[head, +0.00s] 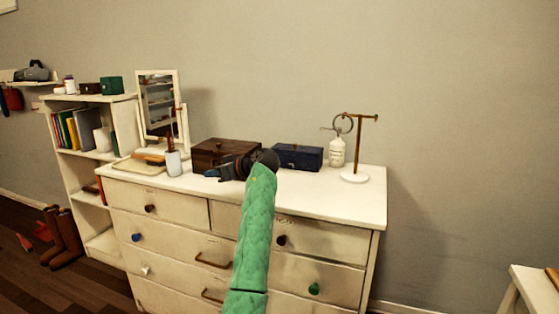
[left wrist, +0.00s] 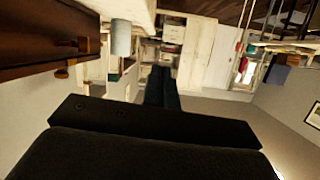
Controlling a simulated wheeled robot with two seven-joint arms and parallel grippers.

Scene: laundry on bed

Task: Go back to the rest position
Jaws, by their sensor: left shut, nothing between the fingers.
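My left arm, in a green quilted sleeve, reaches up over the front of the white dresser (head: 330,200) in the head view. My left gripper (head: 212,173) is above the dresser top, pointing left, in front of the brown wooden box (head: 228,151). It is shut and empty. In the left wrist view, its dark fingers (left wrist: 161,88) lie together. The brown box (left wrist: 50,45) fills the upper left there, with a pale cup (left wrist: 121,38) beside it. My right gripper is in neither view.
On the dresser stand a mirror (head: 159,106), a cup with a brush (head: 173,163), a dark blue box (head: 298,157), a white bottle (head: 337,152) and a stand with a ring (head: 356,177). A bookshelf (head: 70,175) is at left. Bare wall is at right.

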